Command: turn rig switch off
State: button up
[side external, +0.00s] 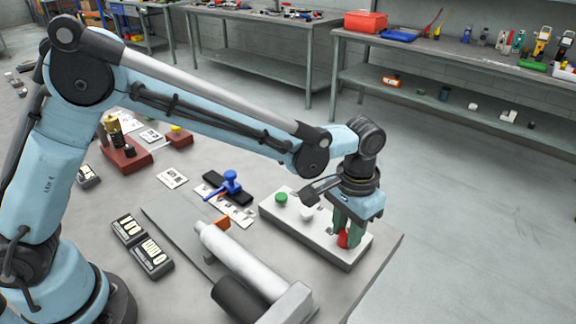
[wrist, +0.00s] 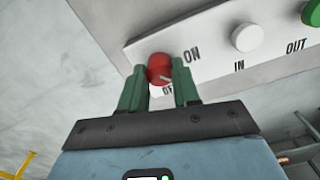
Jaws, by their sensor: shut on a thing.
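The rig switch is a red knob (wrist: 159,68) at the end of a white panel (side external: 313,227) on the table. In the wrist view the panel has "ON" printed beside the knob and a partly hidden "OFF" below it. My gripper (side external: 347,232) points down over the panel's near right end. Its green fingers are shut on the red knob, one on each side, and the knob also shows between them in the side view (side external: 343,240). A light mark on the knob's face shows near the right finger, but its exact direction is hard to tell.
A white button (wrist: 245,37) marked "IN" and a green button (wrist: 311,13) marked "OUT" sit along the same panel. The table edge is close on the right.

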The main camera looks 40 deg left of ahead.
aim_at(346, 232)
jog(key=m, duration=0.4)
jog(key=shift+m, duration=2.1)
jog(key=o, duration=1.1)
jog(key=shift+c, duration=0.2)
jog(key=shift+r, duration=0.15)
notch_tip(346, 232, up, 12)
jog(key=shift+a, duration=0.1)
